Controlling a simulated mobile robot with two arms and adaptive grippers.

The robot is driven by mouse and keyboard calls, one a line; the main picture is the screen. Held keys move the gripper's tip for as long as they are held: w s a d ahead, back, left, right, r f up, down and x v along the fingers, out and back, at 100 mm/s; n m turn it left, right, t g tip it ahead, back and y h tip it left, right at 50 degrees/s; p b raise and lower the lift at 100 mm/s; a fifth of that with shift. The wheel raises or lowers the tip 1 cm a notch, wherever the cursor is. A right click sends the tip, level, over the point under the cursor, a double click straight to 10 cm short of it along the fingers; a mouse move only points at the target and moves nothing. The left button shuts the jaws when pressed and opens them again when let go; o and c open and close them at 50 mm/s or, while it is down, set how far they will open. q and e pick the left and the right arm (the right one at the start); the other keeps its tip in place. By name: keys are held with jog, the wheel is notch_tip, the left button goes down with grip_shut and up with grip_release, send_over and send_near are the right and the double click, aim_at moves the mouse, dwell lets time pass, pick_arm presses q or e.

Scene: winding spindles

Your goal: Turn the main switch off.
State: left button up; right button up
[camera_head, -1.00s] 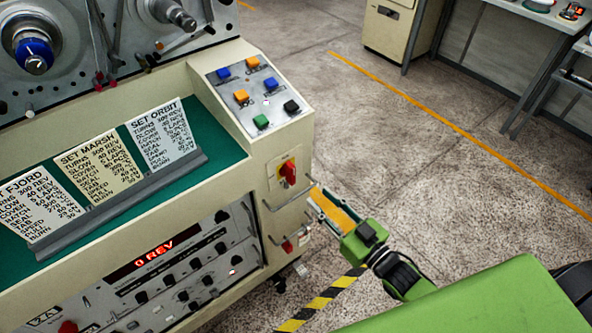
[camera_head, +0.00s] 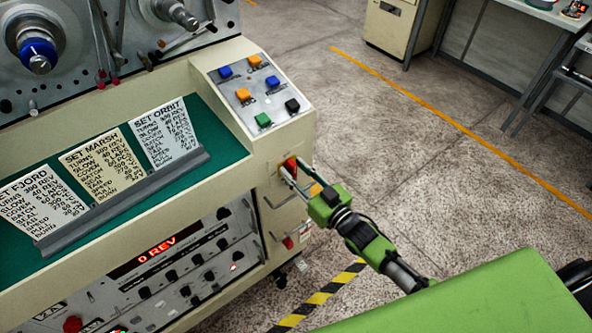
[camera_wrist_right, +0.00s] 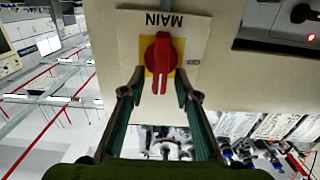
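The main switch is a red rotary handle (camera_wrist_right: 161,62) on a yellow and grey plate marked MAIN (camera_wrist_right: 186,30) in the right wrist view. In the head view the red handle (camera_head: 289,167) is on the machine's right front panel, partly hidden by my gripper. My right gripper (camera_wrist_right: 158,88) is open, with one finger on each side of the handle's lower part. I cannot tell whether the fingers touch it. In the head view the right gripper (camera_head: 297,182) reaches the switch from the right. My left gripper is not in view.
Above the switch is a sloped panel with coloured buttons (camera_head: 257,90). A metal bar handle (camera_head: 281,200) and a red knob (camera_head: 288,242) lie below it. Set cards (camera_head: 103,163) stand on the green shelf. The floor to the right (camera_head: 420,150) is clear.

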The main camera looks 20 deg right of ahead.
grip_shut()
jog(key=n, duration=0.3)
jog(key=shift+s+a+n, duration=0.1)
jog(key=shift+a+n, duration=0.2)
jog(key=shift+n, duration=0.1)
jog(key=n, duration=0.3)
jog(key=shift+s+a+f+n+b, duration=0.1)
jog(key=shift+a+f+n+b, duration=0.15)
jog(key=shift+n+b, duration=0.05)
jog(key=n, duration=0.1)
jog(key=n+b, duration=0.1)
jog(key=n, duration=0.3)
jog(key=shift+s+a+f+b, duration=0.1)
jog(key=shift+a+f+b, duration=0.15)
jog(key=shift+f+b, duration=0.15)
jog(key=n, duration=0.1)
jog(key=n+b, duration=0.1)
jog(key=n, duration=0.1)
jog(key=n+b, duration=0.1)
jog(key=n, duration=0.1)
jog(key=shift+a+f, duration=0.1)
jog(key=shift+f, duration=0.25)
jog(key=shift+n, duration=0.4)
grip_release()
